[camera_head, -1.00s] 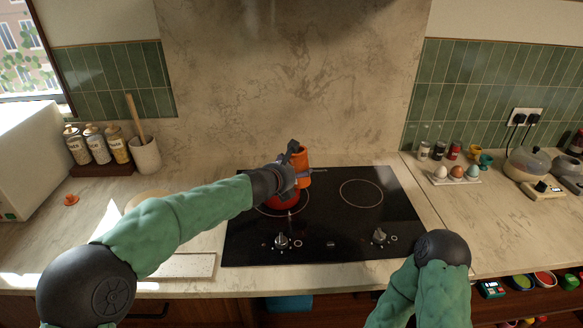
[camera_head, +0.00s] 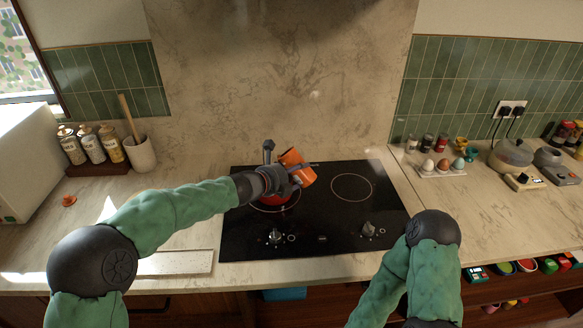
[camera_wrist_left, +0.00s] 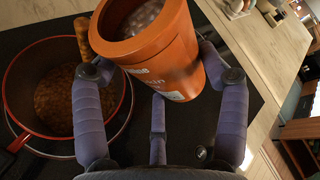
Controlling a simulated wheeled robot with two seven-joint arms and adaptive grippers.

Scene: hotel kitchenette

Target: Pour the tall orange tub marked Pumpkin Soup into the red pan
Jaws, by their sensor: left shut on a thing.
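The orange tub (camera_head: 297,162) is held by my left gripper (camera_head: 284,166), tilted, above the right side of the red pan (camera_head: 280,204). In the left wrist view the open-topped tub (camera_wrist_left: 178,62) sits between the gripper's fingers (camera_wrist_left: 160,85), with pale contents inside its mouth. Only part of its label shows. The pan (camera_wrist_left: 24,78) is left of the tub and holds lumpy brown-orange contents. A brown strip (camera_wrist_left: 82,38) shows between the tub's rim and the pan; I cannot tell whether it is falling soup. My right gripper is out of view.
The pan stands on the left burner of the black hob (camera_head: 330,225); the right burner is bare. Three labelled canisters (camera_head: 90,146) and a utensil crock (camera_head: 140,154) stand at the left. An egg tray (camera_head: 442,172) and small jars stand at the right.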

